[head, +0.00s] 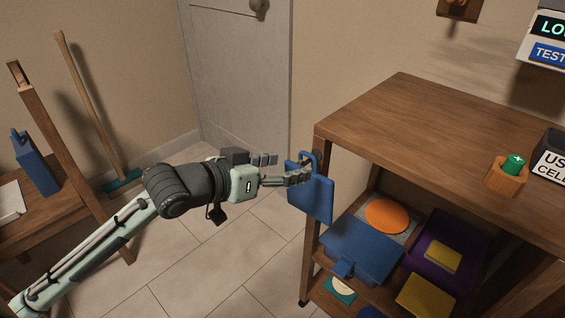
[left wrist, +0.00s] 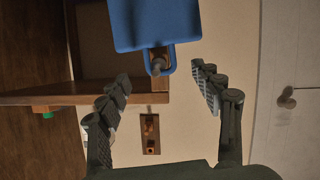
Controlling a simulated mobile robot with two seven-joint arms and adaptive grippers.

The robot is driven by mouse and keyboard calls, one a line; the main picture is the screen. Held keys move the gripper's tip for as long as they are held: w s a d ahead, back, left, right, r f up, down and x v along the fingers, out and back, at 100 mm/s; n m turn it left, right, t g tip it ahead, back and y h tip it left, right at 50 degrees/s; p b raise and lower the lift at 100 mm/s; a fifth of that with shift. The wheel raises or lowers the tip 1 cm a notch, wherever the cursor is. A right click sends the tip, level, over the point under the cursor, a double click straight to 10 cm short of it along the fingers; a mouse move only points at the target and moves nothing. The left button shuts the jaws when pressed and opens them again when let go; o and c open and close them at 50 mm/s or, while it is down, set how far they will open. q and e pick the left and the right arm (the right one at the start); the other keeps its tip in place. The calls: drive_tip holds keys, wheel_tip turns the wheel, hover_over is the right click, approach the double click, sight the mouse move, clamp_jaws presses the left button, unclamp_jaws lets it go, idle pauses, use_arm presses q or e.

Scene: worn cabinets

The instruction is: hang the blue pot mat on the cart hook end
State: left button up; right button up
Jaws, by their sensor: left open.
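The blue pot mat (head: 317,198) hangs flat against the near left end of the wooden cart (head: 420,115), below its top. In the left wrist view, which looks upside down, the mat (left wrist: 155,22) has its tab at the round wooden hook end (left wrist: 158,64), and the peg appears to pass through the tab. My left gripper (head: 283,168) is level with the tab, beside the mat. Its fingers (left wrist: 163,88) are spread apart with nothing between them, clear of the mat in the wrist view. My right gripper is out of view.
The cart's lower shelf holds another blue item (head: 362,252), an orange disc (head: 387,215) and a purple bin (head: 460,262). A wooden block with a green piece (head: 514,164) stands on top. A side table (head: 70,205) and broom (head: 85,100) stand left. Floor between is clear.

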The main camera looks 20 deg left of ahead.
sight(308, 161)
use_arm(q)
drive_tip(key=x, duration=0.7)
drive_tip(key=shift+w+d+f, duration=0.1)
drive_tip(key=shift+w, duration=0.15)
drive_tip(key=c, duration=1.3)
drive_tip(key=o, duration=0.9)
drive_tip(key=shift+o, duration=0.2)
